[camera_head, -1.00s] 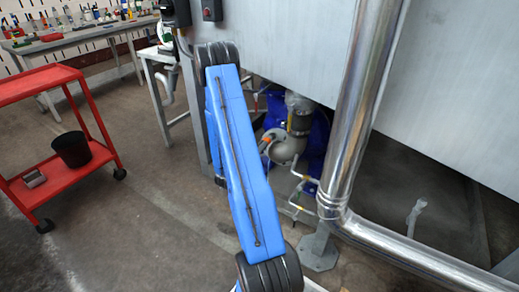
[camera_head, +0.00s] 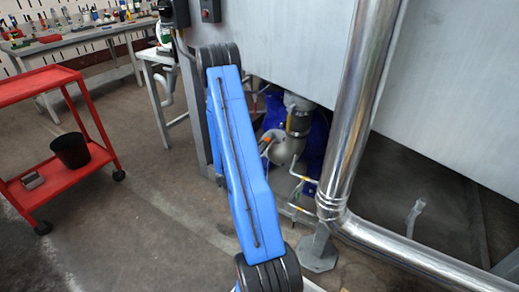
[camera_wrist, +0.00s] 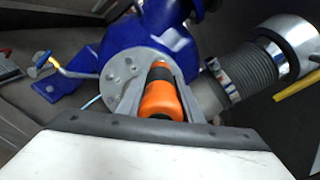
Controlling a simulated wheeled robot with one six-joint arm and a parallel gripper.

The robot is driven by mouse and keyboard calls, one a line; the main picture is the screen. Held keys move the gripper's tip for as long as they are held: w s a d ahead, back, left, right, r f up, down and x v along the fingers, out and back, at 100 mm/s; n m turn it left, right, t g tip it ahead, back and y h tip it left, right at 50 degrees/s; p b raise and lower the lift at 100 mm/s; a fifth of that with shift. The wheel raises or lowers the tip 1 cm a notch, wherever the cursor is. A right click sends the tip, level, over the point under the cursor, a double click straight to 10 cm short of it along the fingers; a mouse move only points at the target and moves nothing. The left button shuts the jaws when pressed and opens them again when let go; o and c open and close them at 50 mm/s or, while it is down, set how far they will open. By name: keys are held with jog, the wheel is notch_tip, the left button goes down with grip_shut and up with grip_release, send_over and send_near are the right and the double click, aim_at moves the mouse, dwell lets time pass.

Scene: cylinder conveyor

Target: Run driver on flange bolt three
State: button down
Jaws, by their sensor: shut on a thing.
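The orange and black driver (camera_wrist: 162,102) sits between the fingers of my gripper (camera_wrist: 158,84) in the wrist view, and the gripper is shut on it. The driver points away from the wrist toward a round grey flange (camera_wrist: 118,72) with several bolt holes or bolts around its face. The flange is on a blue pump body (camera_wrist: 165,45). The driver's tip and the bolt in front of it are hidden, so contact cannot be told. In the head view my arm partly hides the blue pump (camera_head: 318,135), which stands under a large grey tank.
A ribbed dark hose (camera_wrist: 248,72) with metal clamps lies right of the driver. A yellow-handled valve (camera_wrist: 62,68) is at left. In the head view a shiny vertical pipe (camera_head: 360,100) stands right of the pump, and a red cart (camera_head: 45,88) is at left.

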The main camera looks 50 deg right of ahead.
jog(key=shift+d, duration=0.3)
dwell(1.0)
jog(key=shift+a, duration=0.15)
dwell(1.3)
jog(key=shift+s+a, duration=0.15)
jog(key=shift+a, duration=1.45)
